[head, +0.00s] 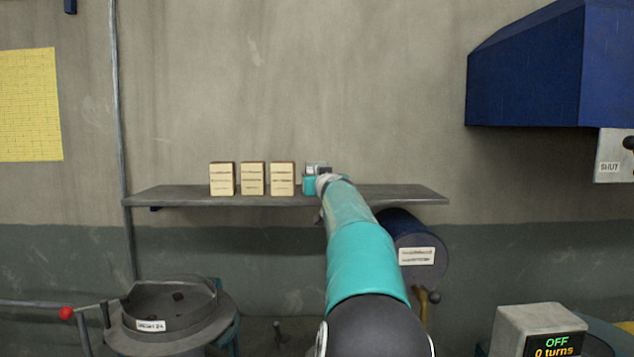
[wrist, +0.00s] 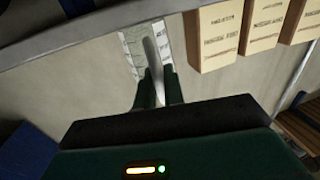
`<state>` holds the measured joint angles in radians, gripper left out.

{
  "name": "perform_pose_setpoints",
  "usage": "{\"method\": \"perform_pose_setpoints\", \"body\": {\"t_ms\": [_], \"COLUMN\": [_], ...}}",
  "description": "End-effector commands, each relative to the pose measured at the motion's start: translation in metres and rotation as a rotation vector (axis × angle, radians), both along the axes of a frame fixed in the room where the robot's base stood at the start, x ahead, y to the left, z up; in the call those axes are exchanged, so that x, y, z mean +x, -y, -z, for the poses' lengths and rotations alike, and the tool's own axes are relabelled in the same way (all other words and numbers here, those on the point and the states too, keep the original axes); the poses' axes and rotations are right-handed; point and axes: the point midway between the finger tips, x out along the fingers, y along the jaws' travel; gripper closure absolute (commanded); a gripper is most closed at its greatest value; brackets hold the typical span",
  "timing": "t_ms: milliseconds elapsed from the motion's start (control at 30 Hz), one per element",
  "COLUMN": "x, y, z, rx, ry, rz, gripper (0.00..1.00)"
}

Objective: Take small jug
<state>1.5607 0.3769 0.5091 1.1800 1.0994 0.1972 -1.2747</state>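My gripper (wrist: 158,88) is at the shelf, just right of the row of boxes in the head view. Its two dark green fingers are close together in the wrist view. A slim pale grey piece (wrist: 153,58) shows between and beyond them, with pale patterned surfaces on either side. I cannot tell whether it is part of the small jug, or whether the fingers touch it. In the head view a small teal and grey form (head: 311,182) shows at the arm's end, partly hidden by my arm. No jug can be clearly made out.
Three cream labelled boxes (head: 253,179) stand on the grey wall shelf (head: 175,195), left of my gripper. A dark blue drum (head: 405,235) is below the shelf. A blue hood (head: 540,70) is at upper right. A round grey vessel (head: 175,310) stands at lower left.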

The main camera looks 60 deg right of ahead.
Motion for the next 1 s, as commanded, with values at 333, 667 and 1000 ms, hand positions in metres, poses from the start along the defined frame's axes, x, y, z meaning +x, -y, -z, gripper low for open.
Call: {"method": "perform_pose_setpoints", "body": {"t_ms": [333, 667, 1000], "x": [0.0, 0.002, 0.002], "y": [0.0, -0.001, -0.001], "z": [-0.001, -0.019, -0.078], "rx": [-0.001, -0.004, -0.005], "ry": [0.001, 0.001, -0.001], "rz": [0.0, -0.003, -0.001], "gripper": [1.0, 1.0, 1.0]}}
